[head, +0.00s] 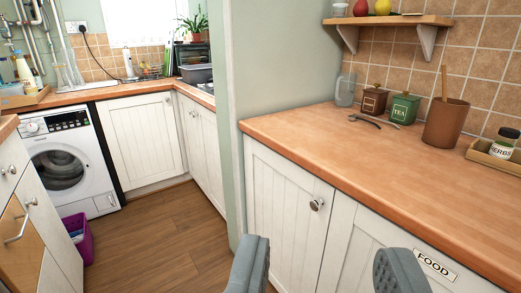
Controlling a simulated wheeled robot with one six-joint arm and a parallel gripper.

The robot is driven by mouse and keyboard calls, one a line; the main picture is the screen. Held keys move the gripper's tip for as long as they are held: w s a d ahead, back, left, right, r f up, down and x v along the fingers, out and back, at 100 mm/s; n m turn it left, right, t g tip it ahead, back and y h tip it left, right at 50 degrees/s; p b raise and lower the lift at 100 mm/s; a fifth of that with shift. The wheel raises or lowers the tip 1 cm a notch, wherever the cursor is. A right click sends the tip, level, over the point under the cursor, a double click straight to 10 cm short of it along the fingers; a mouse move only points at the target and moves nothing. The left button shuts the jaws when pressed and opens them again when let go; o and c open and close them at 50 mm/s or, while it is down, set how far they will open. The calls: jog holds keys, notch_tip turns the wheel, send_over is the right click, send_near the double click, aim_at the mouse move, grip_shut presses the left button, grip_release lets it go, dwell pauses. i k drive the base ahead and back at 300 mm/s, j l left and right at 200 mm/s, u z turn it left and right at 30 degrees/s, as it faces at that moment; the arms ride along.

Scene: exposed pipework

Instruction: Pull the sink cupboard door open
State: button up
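My gripper (322,252) shows at the bottom edge as two grey ribbed fingers set wide apart, with nothing between them. Beyond a pale green wall end, a white panelled double cupboard (203,145) with small knobs stands shut under the far counter on its right side. A white corner cupboard door (140,140) beside the washing machine is also shut. I cannot tell for certain which is the sink cupboard, as the sink itself is not clearly visible. My gripper is well short of both, in front of a nearer white cupboard door (285,205) with a round knob.
The wooden counter (380,180) fills the right, with pots, tins and a wrench on it. The wall end (233,120) projects between the near and far cupboards. A washing machine (65,165), purple bin (77,236) and drawers (25,220) line the left. The wooden floor (160,235) between is clear.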

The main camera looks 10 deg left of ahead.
aim_at(206, 119)
jog(key=i+j+u, duration=0.25)
jog(key=i+u, duration=0.65)
jog(key=i, duration=0.25)
jog(key=i+l+u, duration=0.2)
jog(key=i+u, duration=0.2)
jog(key=i, duration=0.15)
jog(key=i+j, duration=0.1)
jog(key=i, duration=0.7)
jog(key=i+j, duration=0.1)
jog(key=i, duration=0.7)
